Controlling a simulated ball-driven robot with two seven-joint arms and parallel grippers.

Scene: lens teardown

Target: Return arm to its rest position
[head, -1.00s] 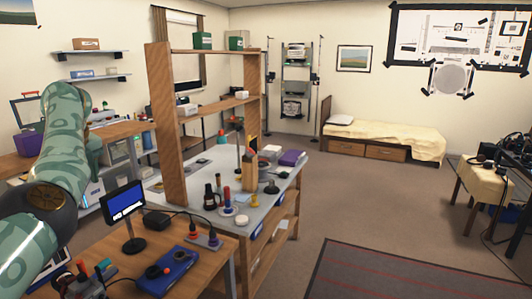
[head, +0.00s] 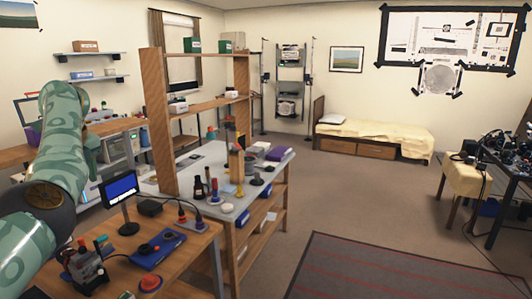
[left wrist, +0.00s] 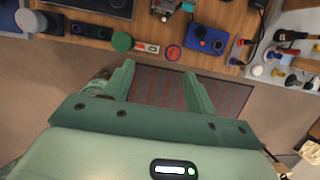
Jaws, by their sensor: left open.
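My left arm (head: 58,150), with a green patterned shell, rises at the left edge of the head view. Its gripper is out of that frame. In the left wrist view my left gripper (left wrist: 157,70) is open, its two green fingers wide apart. Nothing is between them; beyond them are a dark striped rug and the bench's front edge. My right arm and gripper are not in view.
A wooden bench (head: 185,262) stands close in front, with a small screen (head: 121,188), a blue device (head: 158,250) and a red button (head: 150,284). A grey-topped workbench (head: 205,161) stands behind it. Open floor and a striped rug (head: 375,270) lie to the right.

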